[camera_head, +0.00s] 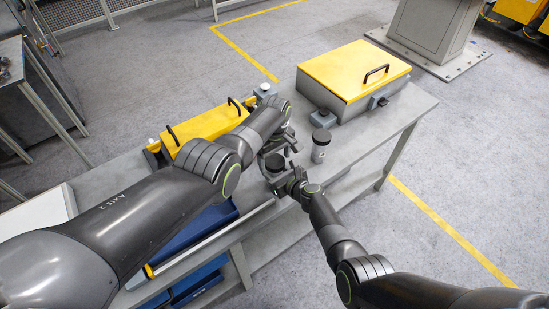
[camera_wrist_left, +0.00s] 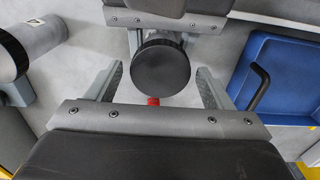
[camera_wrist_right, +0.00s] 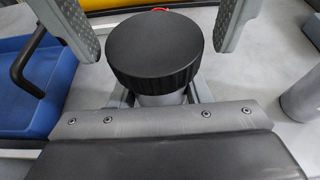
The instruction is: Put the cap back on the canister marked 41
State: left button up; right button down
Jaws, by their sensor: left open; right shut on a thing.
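A canister with a wide black cap (camera_wrist_right: 155,48) stands upright in the middle of both wrist views. The cap sits over its grey body (camera_wrist_right: 162,98); I cannot tell how tightly. My right gripper (camera_wrist_left: 160,38) is shut on the body below the cap. My left gripper (camera_wrist_left: 160,86) is open, its fingers on either side of the cap with gaps. In the head view this cap (camera_head: 274,162) is partly hidden between the grippers. A second grey canister with a black top (camera_head: 321,147) stands to the right. I cannot read a number on either.
A yellow-lidded grey case (camera_head: 354,70) stands at the bench's far right. A yellow-lidded box (camera_head: 207,122) lies behind my left arm. A blue bin (camera_wrist_left: 285,75) with a dark handle is close by. A small red spot (camera_wrist_left: 153,101) shows beside the cap.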

pick_arm(q)
jog(key=shift+f, duration=0.25)
jog(key=c, duration=1)
jog(key=m, duration=0.5)
jog(key=shift+m, duration=0.3)
jog(key=m, duration=0.4)
jog(key=shift+a, duration=0.1)
jog(key=o, duration=1.1)
